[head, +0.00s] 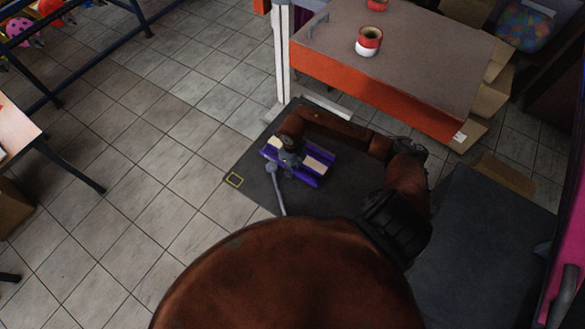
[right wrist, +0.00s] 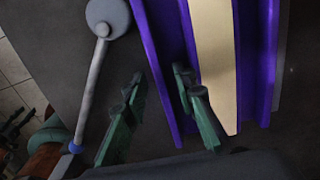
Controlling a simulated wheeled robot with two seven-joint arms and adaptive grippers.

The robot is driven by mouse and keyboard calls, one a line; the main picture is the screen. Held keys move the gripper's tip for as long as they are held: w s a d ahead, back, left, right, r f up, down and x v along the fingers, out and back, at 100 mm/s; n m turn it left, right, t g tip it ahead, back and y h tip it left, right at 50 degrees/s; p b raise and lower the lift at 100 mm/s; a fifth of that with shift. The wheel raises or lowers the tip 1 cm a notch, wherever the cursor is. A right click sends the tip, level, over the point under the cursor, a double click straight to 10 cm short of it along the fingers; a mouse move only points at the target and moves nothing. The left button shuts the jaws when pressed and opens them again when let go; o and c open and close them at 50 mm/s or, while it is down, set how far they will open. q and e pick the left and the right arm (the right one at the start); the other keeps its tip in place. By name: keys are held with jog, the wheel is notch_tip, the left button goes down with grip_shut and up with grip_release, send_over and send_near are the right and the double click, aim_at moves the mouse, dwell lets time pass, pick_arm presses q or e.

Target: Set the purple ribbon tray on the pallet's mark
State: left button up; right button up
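The purple ribbon tray (head: 318,181) holds cream strips and is over the dark pallet (head: 256,190), under my right arm. Whether it rests on the pallet is unclear. My right gripper (head: 287,160) is at the tray's left part. In the right wrist view the tray (right wrist: 258,60) is close up; my right gripper (right wrist: 158,78) has its fingers apart, with the tray's near purple wall between them and a gap at the left finger.
Open tiled floor (head: 150,170) lies to the left.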

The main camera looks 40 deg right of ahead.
notch_tip(320, 180, up, 12)
jog(key=b, duration=0.1)
dwell(0.6)
jog(key=shift+a+r, duration=0.1)
notch_tip(320, 180, down, 11)
jog(key=shift+f+p, duration=0.15)
jog(key=shift+p, duration=0.4)
jog(key=shift+f, duration=0.35)
notch_tip(320, 180, up, 2)
jog(key=shift+r+b, duration=0.15)
jog(key=shift+b, duration=0.15)
jog(key=shift+a+r, duration=0.2)
jog(key=shift+r, duration=0.5)
